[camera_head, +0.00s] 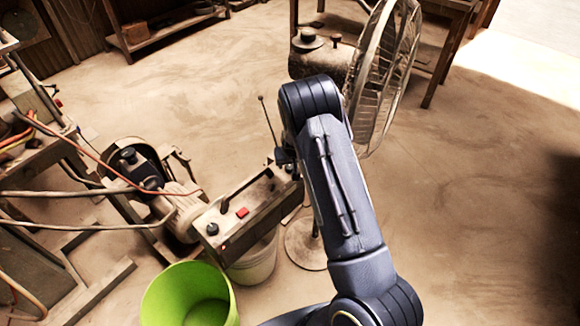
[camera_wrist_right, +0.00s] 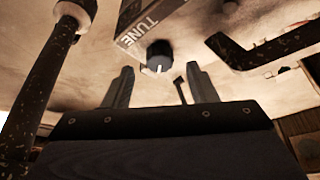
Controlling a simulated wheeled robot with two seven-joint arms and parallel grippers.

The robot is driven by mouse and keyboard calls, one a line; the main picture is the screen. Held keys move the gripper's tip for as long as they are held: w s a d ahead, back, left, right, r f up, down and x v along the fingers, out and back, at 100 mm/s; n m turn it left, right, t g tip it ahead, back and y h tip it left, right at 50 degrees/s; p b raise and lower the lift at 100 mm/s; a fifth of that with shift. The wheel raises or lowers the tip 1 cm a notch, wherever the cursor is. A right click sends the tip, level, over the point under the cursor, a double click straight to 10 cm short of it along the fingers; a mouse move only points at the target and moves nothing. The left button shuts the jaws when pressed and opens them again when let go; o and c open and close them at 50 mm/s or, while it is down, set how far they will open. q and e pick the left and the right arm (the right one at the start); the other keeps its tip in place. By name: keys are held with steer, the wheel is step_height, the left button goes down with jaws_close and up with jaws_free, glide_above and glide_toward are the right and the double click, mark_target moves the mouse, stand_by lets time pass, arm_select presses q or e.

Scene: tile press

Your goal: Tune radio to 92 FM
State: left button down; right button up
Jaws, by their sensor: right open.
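The radio (camera_head: 250,205) is a worn, brownish box with a red button, a black knob at its near left end, a dark handle and a thin antenna (camera_head: 268,120). Its right end is partly hidden behind my right arm. In the right wrist view, a black tuning knob (camera_wrist_right: 158,56) with a white mark sits beside the word TUNE. My right gripper (camera_wrist_right: 159,68) is open, its two fingers on either side of the knob in that picture. I cannot tell whether they touch it. No frequency reading is legible. My left gripper is not in view.
A lime green bucket (camera_head: 190,295) and a pale bucket (camera_head: 254,262) stand below the radio. A motor-like machine (camera_head: 180,205) with cables is at its left. A large caged fan (camera_head: 385,70) stands beyond my arm. The floor at the right is clear.

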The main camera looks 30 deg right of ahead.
mark_target(290, 167)
steer(key=shift+x, duration=1.6)
steer(key=shift+c, duration=0.4)
steer(key=c, duration=0.9)
steer(key=shift+d+f+n+b, duration=0.15)
steer(key=shift+f+n+b, duration=0.2)
steer(key=shift+b, duration=0.55)
steer(key=shift+r+n+y, duration=0.15)
steer(key=shift+n+y, duration=0.15)
steer(key=shift+n, duration=0.05)
steer(key=shift+r, duration=0.2)
steer(key=o, duration=1)
steer(key=v, duration=0.8)
steer(key=shift+f+p, duration=0.1)
steer(key=shift+p, duration=0.2)
